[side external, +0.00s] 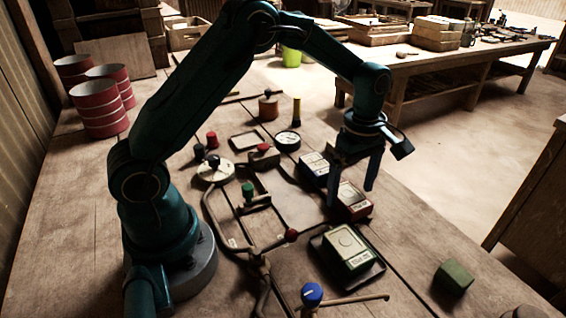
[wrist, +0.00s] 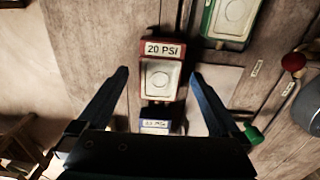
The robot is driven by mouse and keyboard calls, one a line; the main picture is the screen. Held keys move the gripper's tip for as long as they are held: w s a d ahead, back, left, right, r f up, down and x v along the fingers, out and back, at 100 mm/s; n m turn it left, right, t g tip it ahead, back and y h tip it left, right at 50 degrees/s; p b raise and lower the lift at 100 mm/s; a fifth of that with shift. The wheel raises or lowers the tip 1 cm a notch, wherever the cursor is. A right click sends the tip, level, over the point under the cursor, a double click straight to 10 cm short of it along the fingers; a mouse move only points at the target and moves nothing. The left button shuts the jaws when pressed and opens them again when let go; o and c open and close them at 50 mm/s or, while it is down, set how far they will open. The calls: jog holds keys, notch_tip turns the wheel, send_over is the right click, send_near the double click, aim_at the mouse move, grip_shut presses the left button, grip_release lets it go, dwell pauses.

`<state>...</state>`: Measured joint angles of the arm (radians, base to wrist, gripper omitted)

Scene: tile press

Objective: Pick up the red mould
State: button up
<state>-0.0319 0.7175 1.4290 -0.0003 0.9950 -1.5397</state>
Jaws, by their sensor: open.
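The red mould (side external: 357,212) is a block with a pale top face and red sides, lying on the wooden bench. In the wrist view the red mould (wrist: 161,75) carries a "20 PSI" label and lies between my fingers. My gripper (side external: 351,196) is open over the red mould, with fingers pointing down. In the wrist view my gripper (wrist: 159,74) has one fingertip on each side of the mould, with a gap on both sides. I cannot tell how far the fingertips are above the bench.
A blue mould (side external: 314,164) lies close behind the red one. A green mould (side external: 350,248) stands on a dark tray (side external: 376,272) in front. Bent pipes with a red knob (side external: 291,235) lie to the left. A green block (side external: 453,277) is at the right.

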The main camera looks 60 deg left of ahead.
jog(key=shift+f, duration=0.75)
grip_shut()
jog(key=shift+r, duration=0.1)
